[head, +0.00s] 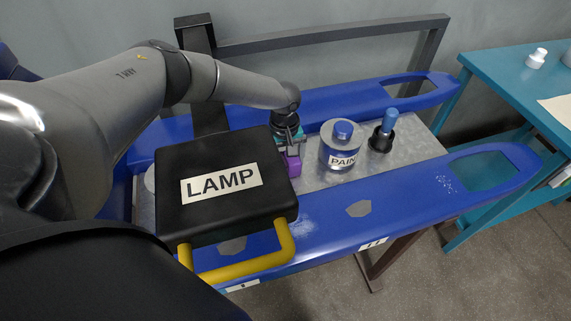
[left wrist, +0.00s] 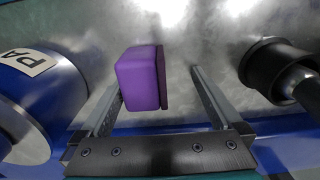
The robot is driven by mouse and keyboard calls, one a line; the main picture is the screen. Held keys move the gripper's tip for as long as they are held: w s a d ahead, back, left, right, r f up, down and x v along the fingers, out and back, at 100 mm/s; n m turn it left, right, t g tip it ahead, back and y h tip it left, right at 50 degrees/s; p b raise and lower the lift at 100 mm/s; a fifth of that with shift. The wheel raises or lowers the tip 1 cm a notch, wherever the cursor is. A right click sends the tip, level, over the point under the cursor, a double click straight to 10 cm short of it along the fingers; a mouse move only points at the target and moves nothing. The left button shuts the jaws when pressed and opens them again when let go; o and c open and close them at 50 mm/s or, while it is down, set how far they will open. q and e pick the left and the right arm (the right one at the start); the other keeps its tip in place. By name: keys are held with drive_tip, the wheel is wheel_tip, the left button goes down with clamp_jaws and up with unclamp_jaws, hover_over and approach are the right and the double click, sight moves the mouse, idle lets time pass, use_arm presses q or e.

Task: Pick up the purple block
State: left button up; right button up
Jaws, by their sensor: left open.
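The purple block (head: 292,165) sits on the grey metal surface between the two blue rails. In the head view it is partly hidden by my left gripper (head: 289,142), which comes down over it. In the left wrist view the purple block (left wrist: 140,79) lies between the two fingers of my left gripper (left wrist: 157,80), closer to the left finger. There is a clear gap to the right finger. I cannot tell whether the left finger touches it. The left gripper is open. My right gripper is not in view.
A black box labelled LAMP (head: 220,183) with a yellow handle (head: 240,268) stands left of the block. A paint container (head: 341,148) and a black holder with a blue-handled item (head: 382,138) stand to the right. A teal table (head: 505,75) is at far right.

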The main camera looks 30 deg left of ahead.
use_arm(q)
drive_tip(key=shift+w+d+r, duration=0.1)
drive_tip(key=shift+w+d, duration=0.05)
drive_tip(key=shift+d, duration=0.05)
clamp_jaws()
idle(0.6)
